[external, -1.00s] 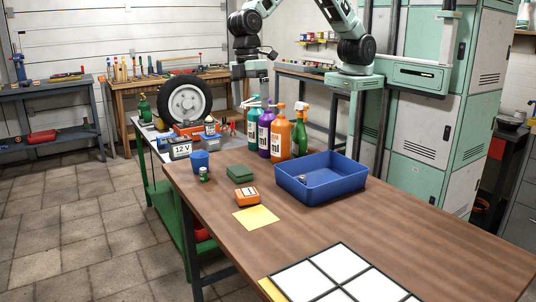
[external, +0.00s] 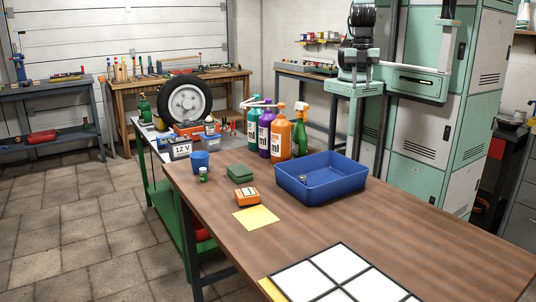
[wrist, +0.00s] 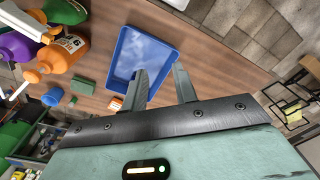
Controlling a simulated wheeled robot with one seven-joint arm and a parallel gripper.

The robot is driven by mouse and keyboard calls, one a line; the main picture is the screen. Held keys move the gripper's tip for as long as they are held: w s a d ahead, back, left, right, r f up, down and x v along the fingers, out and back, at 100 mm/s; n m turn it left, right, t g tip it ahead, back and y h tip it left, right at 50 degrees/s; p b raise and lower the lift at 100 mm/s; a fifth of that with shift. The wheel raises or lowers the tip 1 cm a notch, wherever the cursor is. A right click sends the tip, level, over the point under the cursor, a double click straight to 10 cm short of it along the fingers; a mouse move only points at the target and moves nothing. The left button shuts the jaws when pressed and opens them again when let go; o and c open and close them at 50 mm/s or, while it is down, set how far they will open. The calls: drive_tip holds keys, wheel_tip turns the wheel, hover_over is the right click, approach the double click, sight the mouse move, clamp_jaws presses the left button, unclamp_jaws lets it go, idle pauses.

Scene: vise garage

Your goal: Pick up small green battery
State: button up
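The small green battery (external: 203,174) stands upright on the brown table near its left edge, with a pale band on it. It is just in front of the blue cup (external: 200,160). In the wrist view, a tiny green item (wrist: 73,101) near the blue cup appears to be the battery, too small to see well. My gripper (wrist: 159,70) is open, its two fingers apart with nothing between them. It is above the table, well away from the battery, with the blue tray (wrist: 122,62) beyond its left finger. The gripper does not show in the external view.
The green box (external: 241,173) and orange box (external: 246,195) lie right of the battery. Tall spray bottles (external: 283,137) stand behind the boxes. The blue tray also shows in the external view (external: 322,190).

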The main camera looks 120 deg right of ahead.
drive_tip(key=w+d+f+n+t+h+b, duration=0.2)
drive_tip(key=w+f, duration=0.6)
drive_tip(key=w, duration=0.5)
drive_tip(key=w+d+f+n+t+h+b, duration=0.2)
drive_tip(key=w+d+f+n+h+b, duration=0.3)
drive_tip(key=w, duration=0.8)
drive_tip(key=w+d+f+n+t+h+b, duration=0.3)
drive_tip(key=w+f+n, duration=0.6)
drive_tip(key=w, duration=0.5)
drive_tip(key=shift+d+f+n+h+b, duration=0.15)
drive_tip(key=shift+d+f+h+b, duration=0.15)
drive_tip(key=shift+f+h+b, duration=0.25)
drive_tip(key=shift+d+f+n+h+b, duration=0.15)
drive_tip(key=shift+d+f+h+b, duration=0.15)
drive_tip(key=shift+f+h+b, duration=0.2)
drive_tip(key=shift+w+d+f, duration=0.1)
drive_tip(key=shift+w+d, duration=0.05)
drive_tip(key=shift+w, duration=0.1)
drive_tip(key=p, duration=0.2)
hover_over(200, 180)
drive_tip(key=s+a, duration=0.2)
drive_tip(key=a, duration=0.2)
drive_tip(key=f, duration=0.4)
drive_tip(key=shift+s+d+f, duration=0.15)
drive_tip(key=shift+d+f, duration=0.1)
drive_tip(key=shift+f, duration=0.05)
drive_tip(key=shift+p+x, duration=0.85)
drive_tip(key=shift+x, duration=1.45)
clamp_jaws()
